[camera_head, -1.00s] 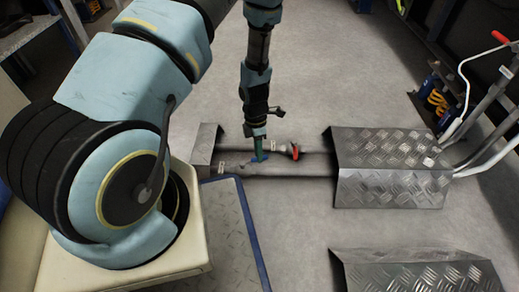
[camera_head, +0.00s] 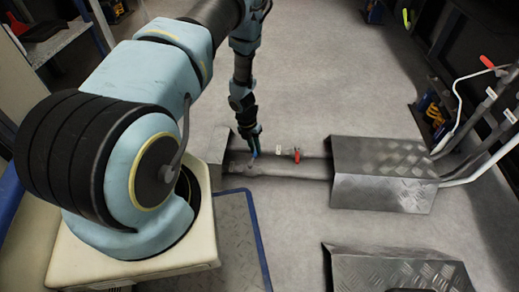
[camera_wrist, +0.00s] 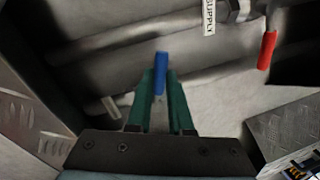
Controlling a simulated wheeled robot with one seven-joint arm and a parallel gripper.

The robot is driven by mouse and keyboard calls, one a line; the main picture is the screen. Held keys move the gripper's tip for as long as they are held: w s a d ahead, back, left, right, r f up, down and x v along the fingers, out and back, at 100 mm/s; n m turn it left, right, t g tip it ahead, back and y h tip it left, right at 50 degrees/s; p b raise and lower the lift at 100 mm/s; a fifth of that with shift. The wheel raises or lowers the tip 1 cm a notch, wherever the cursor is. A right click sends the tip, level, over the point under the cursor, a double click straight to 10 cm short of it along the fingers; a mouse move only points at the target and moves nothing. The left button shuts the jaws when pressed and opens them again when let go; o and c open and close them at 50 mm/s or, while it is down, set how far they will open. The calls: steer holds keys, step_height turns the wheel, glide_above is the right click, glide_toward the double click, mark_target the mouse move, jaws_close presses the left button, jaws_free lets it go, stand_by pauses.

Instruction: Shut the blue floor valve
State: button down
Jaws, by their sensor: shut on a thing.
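The blue valve's lever (camera_wrist: 160,72) stands between the green fingers of my gripper (camera_wrist: 160,82) in the wrist view. The gripper is shut on it. In the head view, my gripper (camera_head: 254,151) reaches down at the near pipe on the floor, and only a small bit of blue shows at its tips. The valve body is mostly hidden behind the fingers, and I cannot tell the lever's exact angle to the pipe.
A red-handled valve (camera_head: 297,156) sits on the far pipe, right of my gripper; its red lever (camera_wrist: 267,50) hangs near a SUPPLY label (camera_wrist: 209,19). Tread-plate covers stand at right (camera_head: 385,165), front right (camera_head: 395,268) and left (camera_head: 217,147). Grey floor beyond the pipes is clear.

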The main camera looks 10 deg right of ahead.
steer(key=shift+w+a+n+t+p, duration=0.2)
steer(key=shift+a+n+p, duration=0.2)
steer(key=shift+n, duration=0.5)
steer(key=shift+w+a+n+t+p, duration=0.1)
steer(key=shift+w+a+n+p, duration=0.15)
steer(key=shift+a+n, duration=0.45)
steer(key=shift+d, duration=0.15)
steer(key=c, duration=0.8)
jaws_free()
steer(key=shift+s, duration=0.1)
steer(key=shift+r, duration=0.15)
steer(key=r+p, duration=0.1)
steer(key=r, duration=0.2)
steer(key=a+r+p, duration=0.1)
steer(key=r, duration=0.3)
steer(key=a+r+p, duration=0.1)
steer(key=r, duration=0.2)
steer(key=shift+w+r+p, duration=0.15)
steer(key=shift+w+p, duration=0.2)
steer(key=shift+p, duration=0.05)
